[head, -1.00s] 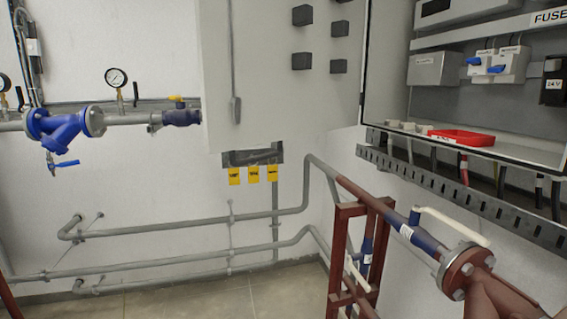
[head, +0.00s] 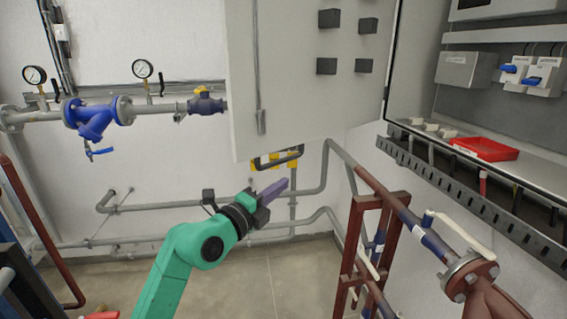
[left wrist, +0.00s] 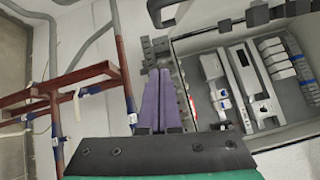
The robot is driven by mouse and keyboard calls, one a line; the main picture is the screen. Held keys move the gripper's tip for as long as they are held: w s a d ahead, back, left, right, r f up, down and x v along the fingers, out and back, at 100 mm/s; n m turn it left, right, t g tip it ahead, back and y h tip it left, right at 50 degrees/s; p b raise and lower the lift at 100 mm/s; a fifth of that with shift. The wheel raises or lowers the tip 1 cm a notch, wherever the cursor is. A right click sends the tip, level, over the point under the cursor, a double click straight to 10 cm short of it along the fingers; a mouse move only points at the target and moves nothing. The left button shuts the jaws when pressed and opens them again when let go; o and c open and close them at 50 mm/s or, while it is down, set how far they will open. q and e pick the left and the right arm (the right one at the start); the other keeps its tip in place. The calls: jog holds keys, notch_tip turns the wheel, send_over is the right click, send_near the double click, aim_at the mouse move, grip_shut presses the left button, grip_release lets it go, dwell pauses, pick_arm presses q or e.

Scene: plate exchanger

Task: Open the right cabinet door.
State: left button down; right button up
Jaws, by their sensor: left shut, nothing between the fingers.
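A large grey door panel (head: 300,80) with several black square knobs and a vertical rod stands swung out at the upper middle of the head view. To its right is the open cabinet (head: 455,105), its inside exposed; it also shows in the left wrist view (left wrist: 250,80). My left gripper (head: 283,186), with purple fingers, is below the door's lower edge, apparently apart from it. A dark loop-like part (head: 278,158) shows just above the fingers. In the left wrist view the left gripper's fingers (left wrist: 159,75) are together and empty. My right gripper is in neither view.
A red tray (head: 485,149) lies on the cabinet's floor. A red-brown pipe frame (head: 357,235) and a valve with a white lever (head: 455,232) stand at the lower right. Grey pipes run along the wall. The blue valve (head: 92,118) is at left.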

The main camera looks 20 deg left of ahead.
pick_arm(q)
jog(key=w+a+r+p, duration=0.1)
jog(key=w, duration=0.6)
jog(key=shift+w+a+p, duration=0.15)
jog(key=shift+w+p, duration=0.15)
jog(key=shift+w, duration=0.05)
